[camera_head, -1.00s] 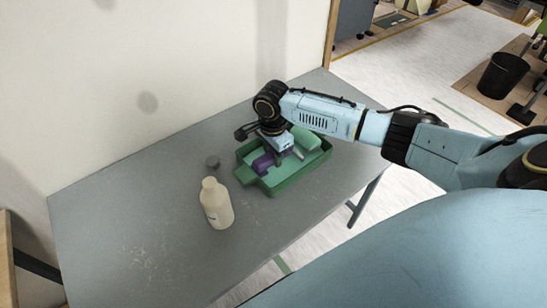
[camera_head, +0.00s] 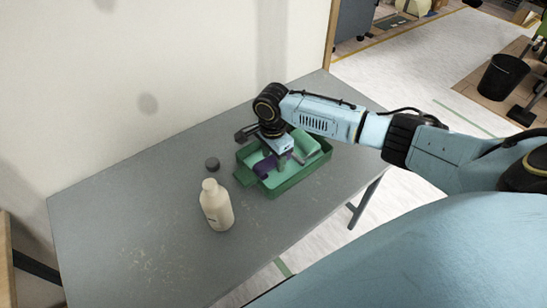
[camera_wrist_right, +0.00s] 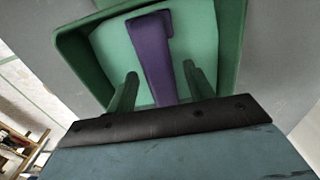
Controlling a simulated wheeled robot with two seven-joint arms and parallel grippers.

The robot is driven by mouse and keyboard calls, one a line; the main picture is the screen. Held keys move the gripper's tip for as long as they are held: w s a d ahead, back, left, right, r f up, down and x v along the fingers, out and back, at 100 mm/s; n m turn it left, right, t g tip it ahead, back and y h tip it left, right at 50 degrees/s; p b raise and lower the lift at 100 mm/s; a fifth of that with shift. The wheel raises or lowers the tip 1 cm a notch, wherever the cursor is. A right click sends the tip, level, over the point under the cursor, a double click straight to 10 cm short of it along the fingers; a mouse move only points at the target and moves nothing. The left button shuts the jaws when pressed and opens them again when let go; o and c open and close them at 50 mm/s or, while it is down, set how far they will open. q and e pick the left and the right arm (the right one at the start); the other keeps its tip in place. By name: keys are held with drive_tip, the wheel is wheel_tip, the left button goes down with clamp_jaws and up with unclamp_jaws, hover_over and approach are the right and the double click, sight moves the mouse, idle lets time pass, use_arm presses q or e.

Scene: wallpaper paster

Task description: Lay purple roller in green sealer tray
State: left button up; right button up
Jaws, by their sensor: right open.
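The green sealer tray (camera_head: 290,184) stands on the grey table, with a lighter green inside. The purple roller (camera_head: 264,167) lies in the tray toward its left end, partly covered by my right gripper (camera_head: 287,160). In the right wrist view the purple roller (camera_wrist_right: 151,55) runs between the two fingers of my right gripper (camera_wrist_right: 160,82), with a gap on each side. The tray's dark green rim (camera_wrist_right: 75,60) surrounds it there. The right gripper is open over the tray. The far end of the roller is partly hidden. My left gripper is out of view.
A cream bottle (camera_head: 216,205) stands upright left of the tray, near its corner. The left part of the grey table (camera_head: 120,230) is clear. A white wall (camera_head: 150,70) rises behind the table.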

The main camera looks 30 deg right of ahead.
sight(273, 158)
wheel_tip(273, 158, up, 11)
drive_tip(key=p, duration=0.2)
drive_tip(key=shift+a+r, duration=0.1)
idle(0.4)
